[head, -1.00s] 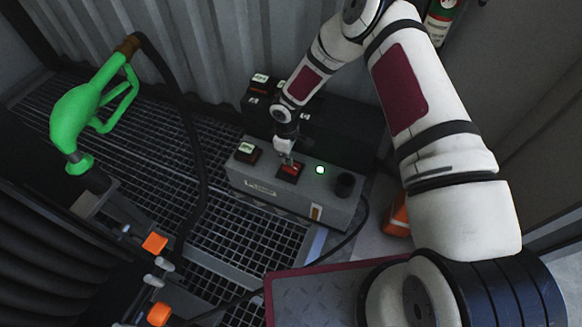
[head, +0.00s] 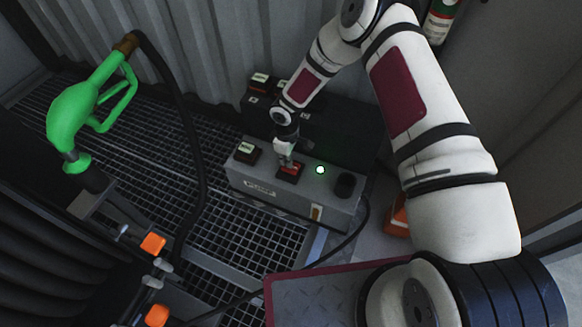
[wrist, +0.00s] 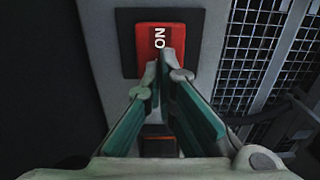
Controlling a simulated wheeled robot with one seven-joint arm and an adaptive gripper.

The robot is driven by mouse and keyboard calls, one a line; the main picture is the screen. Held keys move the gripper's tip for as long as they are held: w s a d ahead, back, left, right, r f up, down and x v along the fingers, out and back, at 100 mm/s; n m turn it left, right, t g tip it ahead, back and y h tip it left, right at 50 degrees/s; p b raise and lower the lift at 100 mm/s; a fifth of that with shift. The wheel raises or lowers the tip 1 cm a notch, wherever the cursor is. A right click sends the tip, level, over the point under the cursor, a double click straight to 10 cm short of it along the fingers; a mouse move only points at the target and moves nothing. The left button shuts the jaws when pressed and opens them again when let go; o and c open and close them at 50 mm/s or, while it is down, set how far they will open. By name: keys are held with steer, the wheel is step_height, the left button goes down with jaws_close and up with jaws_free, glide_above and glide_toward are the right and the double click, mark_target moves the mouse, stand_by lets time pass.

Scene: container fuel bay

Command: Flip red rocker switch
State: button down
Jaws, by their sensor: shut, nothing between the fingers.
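The red rocker switch (head: 290,170) sits in a black frame on top of the grey pump box (head: 262,188). In the wrist view the red rocker (wrist: 158,42) shows the marking ON, and its near part is hidden behind the fingertips. My gripper (head: 285,158) is shut and empty, pointing down over the switch. In the wrist view the closed fingertips (wrist: 164,75) are at the rocker's near edge; I cannot tell whether they touch it. A green lamp (head: 320,170) glows on the box to the right of the switch.
A second switch (head: 247,150) is left on the box, and a black knob (head: 345,184) is right. A dark case (head: 345,130) stands behind. A green fuel nozzle (head: 75,115) with a black hose (head: 190,120) is at left, above metal grating (head: 225,235).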

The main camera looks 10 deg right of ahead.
steer(key=shift+f, duration=0.15)
steer(key=shift+r+p, duration=2.05)
steer(key=shift+r, duration=1.45)
